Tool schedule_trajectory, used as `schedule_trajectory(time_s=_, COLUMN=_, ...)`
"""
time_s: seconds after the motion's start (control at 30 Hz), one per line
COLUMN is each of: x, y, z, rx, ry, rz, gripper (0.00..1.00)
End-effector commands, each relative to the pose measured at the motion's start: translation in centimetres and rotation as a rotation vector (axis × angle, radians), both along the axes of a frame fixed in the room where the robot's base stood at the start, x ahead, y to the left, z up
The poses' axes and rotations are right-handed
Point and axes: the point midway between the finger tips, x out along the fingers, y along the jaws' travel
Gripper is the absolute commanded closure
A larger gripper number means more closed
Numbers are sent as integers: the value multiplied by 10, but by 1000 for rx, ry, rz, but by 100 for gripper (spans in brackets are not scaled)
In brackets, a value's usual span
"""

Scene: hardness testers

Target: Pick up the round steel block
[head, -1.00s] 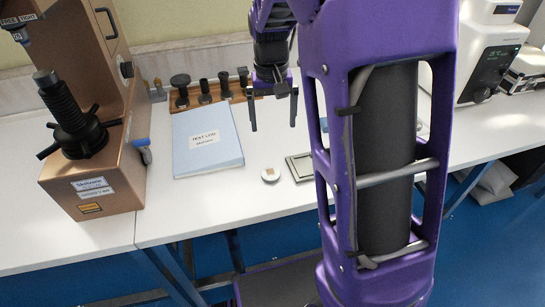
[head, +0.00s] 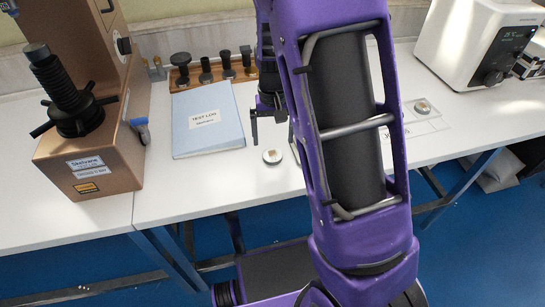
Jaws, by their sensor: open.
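A small round steel-coloured block (head: 272,156) with a tan patch on top lies on the white bench near its front edge. A second small round piece (head: 422,107) with a tan top lies on a pale marked sheet (head: 436,125) to the right of my arm. I cannot tell from the picture which one the task names. My gripper (head: 272,133) is open and empty, pointing down, just behind and above the nearer round block, apart from it. Its right finger is partly hidden by my purple arm.
A blue test log binder (head: 208,140) lies left of my gripper. A wooden rack (head: 212,76) of dark fittings stands behind it. A brown hardness tester (head: 100,165) stands at left, a white tester (head: 470,45) at right. My arm hides the bench middle.

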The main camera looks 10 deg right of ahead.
Motion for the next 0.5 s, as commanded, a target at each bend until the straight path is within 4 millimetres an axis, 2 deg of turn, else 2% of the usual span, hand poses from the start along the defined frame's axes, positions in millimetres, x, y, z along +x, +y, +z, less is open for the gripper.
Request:
schedule_trajectory(time_s=0.17, x=-3, y=2, z=-16, rx=0, ry=4, rz=-1, gripper=0)
schedule_trajectory(time_s=0.4, x=-5, y=3, z=-50, rx=-1, ry=3, rz=-1, gripper=0)
schedule_trajectory(time_s=0.5, x=-5, y=3, z=-52, rx=0, ry=0, rz=-1, gripper=0)
